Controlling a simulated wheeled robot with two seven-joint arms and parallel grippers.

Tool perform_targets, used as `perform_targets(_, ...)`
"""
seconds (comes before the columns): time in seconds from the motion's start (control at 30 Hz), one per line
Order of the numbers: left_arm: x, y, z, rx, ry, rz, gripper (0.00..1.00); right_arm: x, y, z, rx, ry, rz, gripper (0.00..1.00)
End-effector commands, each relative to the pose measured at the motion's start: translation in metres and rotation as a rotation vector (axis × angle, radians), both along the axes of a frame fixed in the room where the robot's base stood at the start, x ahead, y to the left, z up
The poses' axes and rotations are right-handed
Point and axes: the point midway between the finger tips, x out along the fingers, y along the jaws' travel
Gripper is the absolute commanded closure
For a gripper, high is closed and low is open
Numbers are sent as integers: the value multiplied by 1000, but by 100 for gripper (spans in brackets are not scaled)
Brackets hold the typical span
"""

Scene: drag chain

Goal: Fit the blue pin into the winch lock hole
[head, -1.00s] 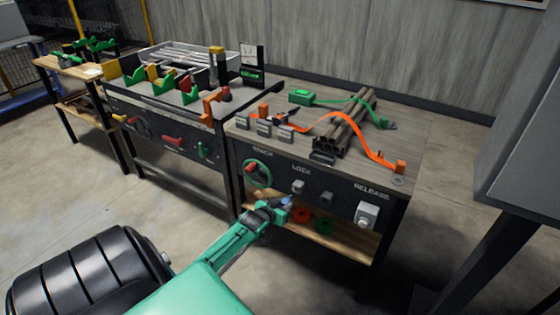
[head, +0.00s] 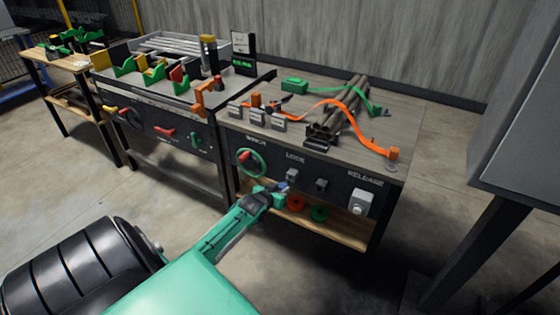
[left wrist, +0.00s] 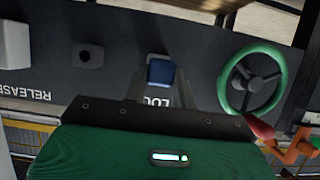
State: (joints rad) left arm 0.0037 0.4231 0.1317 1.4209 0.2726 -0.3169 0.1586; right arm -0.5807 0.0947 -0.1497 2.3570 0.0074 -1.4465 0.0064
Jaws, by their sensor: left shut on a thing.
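The blue pin (head: 284,187) is held in my left gripper (head: 279,190), in front of the dark panel of the right bench. In the left wrist view the blue pin (left wrist: 160,71) sits between the two fingers (left wrist: 160,88). The grey lock block (head: 294,173) under the LOCK label is just above the gripper in the head view. In the left wrist view the pin and gripper cover that spot and part of the label, so the hole is hidden. I cannot tell whether the pin touches the block. My right gripper is not in view.
A green winch wheel (head: 250,162) is left of the lock. A dark block with a hole (left wrist: 88,55) and a white release block (head: 360,202) are to the right in the head view. A wooden shelf (head: 340,229) with red and green rings lies below.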

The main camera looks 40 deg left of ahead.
Motion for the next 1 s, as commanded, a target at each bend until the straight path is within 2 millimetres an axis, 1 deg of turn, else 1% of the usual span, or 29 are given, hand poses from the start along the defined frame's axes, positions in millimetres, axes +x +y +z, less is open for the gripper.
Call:
perform_targets(0.2,0,0,2,0,-1,0,100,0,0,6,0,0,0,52)
perform_targets(0.7,0,0,1,0,-1,0,100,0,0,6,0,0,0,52)
perform_targets(1.0,0,0,1,0,0,0,100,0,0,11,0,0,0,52)
